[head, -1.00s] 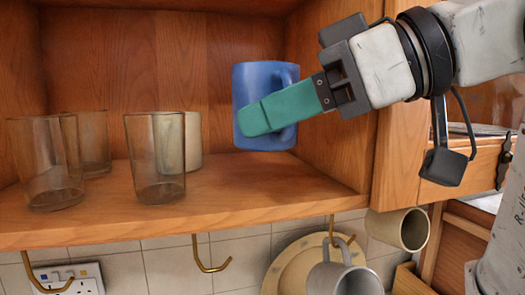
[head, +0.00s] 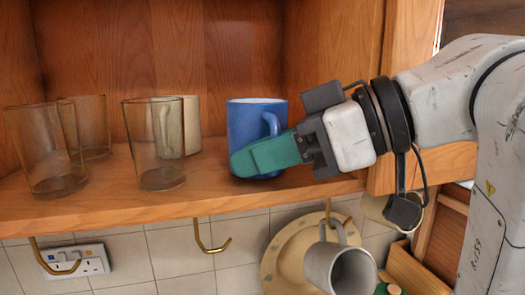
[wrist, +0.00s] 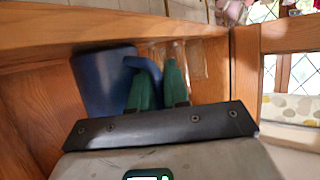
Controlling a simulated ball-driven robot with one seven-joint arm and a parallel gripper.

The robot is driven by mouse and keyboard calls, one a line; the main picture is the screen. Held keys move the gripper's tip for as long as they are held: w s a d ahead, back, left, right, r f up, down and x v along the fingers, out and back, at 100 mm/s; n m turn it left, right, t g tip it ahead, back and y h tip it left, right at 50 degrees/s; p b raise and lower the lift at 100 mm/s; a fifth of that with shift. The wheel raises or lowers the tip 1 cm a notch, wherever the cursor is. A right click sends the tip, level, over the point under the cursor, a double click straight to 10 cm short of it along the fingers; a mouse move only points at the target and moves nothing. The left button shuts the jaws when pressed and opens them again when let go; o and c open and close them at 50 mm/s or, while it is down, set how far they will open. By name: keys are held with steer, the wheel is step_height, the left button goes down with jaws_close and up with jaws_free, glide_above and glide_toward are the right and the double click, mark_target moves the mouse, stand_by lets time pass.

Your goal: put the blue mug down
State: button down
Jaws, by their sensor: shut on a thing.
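The blue mug (head: 250,118) is upright at the right part of the wooden shelf (head: 215,200), low over the board. Its base is partly hidden behind my green finger, so I cannot tell whether it touches the shelf. My gripper (head: 245,162) reaches in from the right, shut on the mug's handle. In the wrist view the blue mug (wrist: 100,85) lies left of the green fingers, and its handle runs between them.
Clear glasses (head: 155,145) and a pale mug (head: 192,125) stand left of the blue mug, with a gap between. The cupboard's right wall (head: 345,50) is close to my gripper. Below the shelf, a grey mug (head: 340,268) and brass hooks (head: 212,240) hang.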

steer(key=c, duration=1.1)
jaws_free()
steer(key=b+v, duration=0.2)
steer(key=v, duration=1)
steer(key=shift+b, duration=0.4)
steer(key=shift+r, duration=0.1)
